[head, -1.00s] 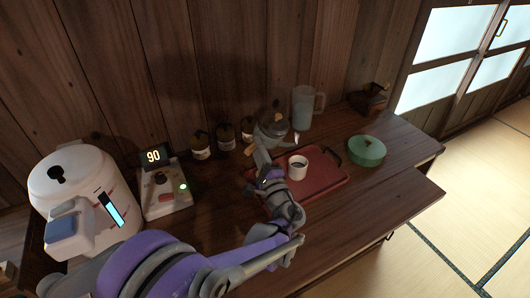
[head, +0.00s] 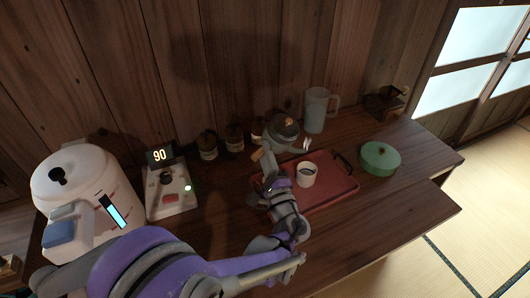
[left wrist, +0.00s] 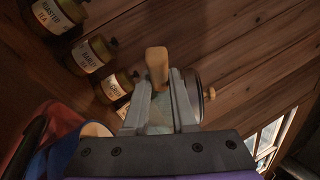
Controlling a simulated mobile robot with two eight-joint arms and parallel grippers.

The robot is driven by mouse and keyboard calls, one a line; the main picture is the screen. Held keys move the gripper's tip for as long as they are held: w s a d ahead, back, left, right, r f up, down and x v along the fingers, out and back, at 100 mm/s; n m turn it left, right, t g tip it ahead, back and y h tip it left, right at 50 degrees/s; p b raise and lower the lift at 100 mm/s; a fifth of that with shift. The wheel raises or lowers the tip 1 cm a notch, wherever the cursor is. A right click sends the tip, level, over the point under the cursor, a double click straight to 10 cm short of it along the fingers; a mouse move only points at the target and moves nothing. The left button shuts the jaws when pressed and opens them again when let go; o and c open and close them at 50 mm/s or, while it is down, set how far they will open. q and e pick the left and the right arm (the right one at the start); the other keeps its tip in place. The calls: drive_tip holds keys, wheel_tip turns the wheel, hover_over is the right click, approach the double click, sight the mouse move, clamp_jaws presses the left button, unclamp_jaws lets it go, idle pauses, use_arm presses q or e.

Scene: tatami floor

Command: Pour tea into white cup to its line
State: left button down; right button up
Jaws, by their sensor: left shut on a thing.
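My left gripper (head: 266,162) is shut on the light wooden handle of a grey teapot (head: 283,134). The left wrist view shows the handle (left wrist: 157,66) between the fingers (left wrist: 160,105), with the pot's body partly hidden behind them. The pot is held behind the white cup, with its pale spout (head: 305,144) toward the right, above the tray's back edge. The white cup (head: 306,178) stands upright on the red tray (head: 335,192). Its inside looks dark; the liquid level and line are too small to read. My right gripper is not in view.
A white kettle (head: 85,190) and a control box (head: 170,190) reading 90 stand at left. Several labelled tea jars (head: 207,146) line the wall. The front right counter is clear.

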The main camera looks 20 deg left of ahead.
use_arm(q)
drive_tip(key=shift+d+r+m+t+b, duration=0.2)
drive_tip(key=shift+r+m+t+b, duration=0.2)
drive_tip(key=shift+r+m+t, duration=0.35)
drive_tip(key=shift+d+r+m+t+b, duration=0.15)
drive_tip(key=shift+r+m+t+b, duration=0.25)
drive_tip(key=shift+m+t, duration=0.5)
idle(5.3)
drive_tip(key=n+g, duration=0.1)
drive_tip(key=n+g+p, duration=0.2)
drive_tip(key=shift+a+f+n+g, duration=0.25)
drive_tip(key=shift+a+f+n, duration=0.05)
drive_tip(key=shift+f+n, duration=0.1)
drive_tip(key=n+g+p, duration=0.1)
drive_tip(key=n+g+h+p, duration=0.1)
drive_tip(key=p, duration=0.1)
drive_tip(key=shift+f+h, duration=0.2)
drive_tip(key=shift+h, duration=0.1)
drive_tip(key=shift+d+f+n+g+h+p, duration=0.1)
drive_tip(key=shift+f+n+g+h+p, duration=0.1)
drive_tip(key=shift+n+g+h+p, duration=0.35)
